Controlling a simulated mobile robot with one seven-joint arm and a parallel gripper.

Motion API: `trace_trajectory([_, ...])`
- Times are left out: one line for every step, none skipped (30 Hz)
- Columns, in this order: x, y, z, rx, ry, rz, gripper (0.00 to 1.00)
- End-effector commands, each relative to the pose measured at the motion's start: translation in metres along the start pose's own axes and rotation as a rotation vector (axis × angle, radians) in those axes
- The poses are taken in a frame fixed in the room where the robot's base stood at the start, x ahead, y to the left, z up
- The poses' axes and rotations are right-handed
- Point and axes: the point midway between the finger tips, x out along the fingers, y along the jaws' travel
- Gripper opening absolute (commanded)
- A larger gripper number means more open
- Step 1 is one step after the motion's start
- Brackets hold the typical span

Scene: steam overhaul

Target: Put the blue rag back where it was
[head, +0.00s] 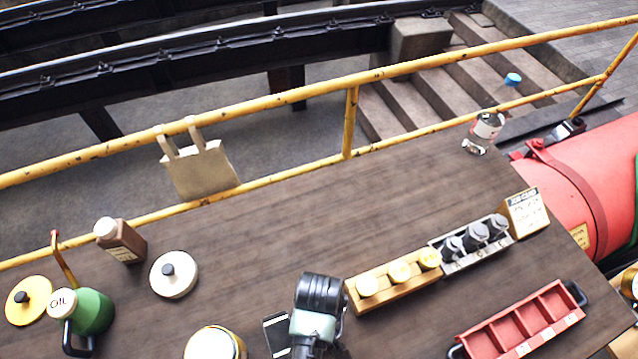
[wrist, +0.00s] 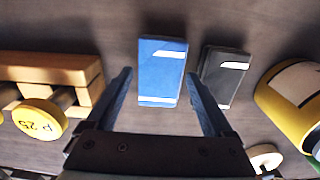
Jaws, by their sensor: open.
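A flat blue rectangular piece with white bands (wrist: 162,70) lies on the table in the wrist view; it may be the folded blue rag, but I cannot tell for sure. My gripper (wrist: 158,76) is open, with one finger on each side of the blue piece's near part. I see no grip on it. A similar black piece with a white mark (wrist: 222,76) lies just right of it, beyond the right finger. It also shows in the head view (head: 276,333). In the head view my arm hides the blue piece.
A wooden block with yellow-capped pieces (head: 398,273) stands close right of my arm in the head view. A yellow tin (wrist: 292,92) stands right of the black piece. A red tray (head: 520,325) is at lower right. The table's middle is clear; a yellow railing (head: 352,120) runs behind.

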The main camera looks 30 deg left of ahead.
Motion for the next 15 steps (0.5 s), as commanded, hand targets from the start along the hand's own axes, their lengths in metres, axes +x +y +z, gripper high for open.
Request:
trace_trajectory([-0.006,0.001,-0.001,0.0,0.002,0.001,0.86])
trace_trajectory([-0.011,0.001,-0.001,0.0,0.004,0.002,0.86])
trace_trajectory([-0.018,0.001,-0.001,0.001,0.004,0.002,0.86])
trace_trajectory([-0.024,0.001,-0.001,0.001,0.004,0.002,0.86])
trace_trajectory([-0.03,0.001,-0.001,0.001,0.005,0.003,0.86])
trace_trajectory([-0.04,0.001,-0.001,0.001,0.006,0.004,0.86])
trace_trajectory([-0.046,0.001,-0.001,0.001,0.005,0.003,0.86])
trace_trajectory([-0.053,0.001,-0.001,0.001,0.004,0.003,0.86])
trace_trajectory([-0.062,0.001,-0.001,0.001,0.004,0.003,0.86])
trace_trajectory([-0.069,0.001,-0.001,0.0,0.005,0.003,0.86])
trace_trajectory([-0.074,0.001,-0.001,0.0,0.005,0.003,0.86])
trace_trajectory([-0.082,0.001,-0.001,0.0,0.005,0.003,0.86])
trace_trajectory([-0.087,0.001,-0.001,0.0,0.004,0.002,0.86])
trace_trajectory([-0.093,0.001,-0.001,0.0,0.005,0.003,0.86])
trace_trajectory([-0.098,0.001,-0.001,0.0,0.003,0.002,0.86])
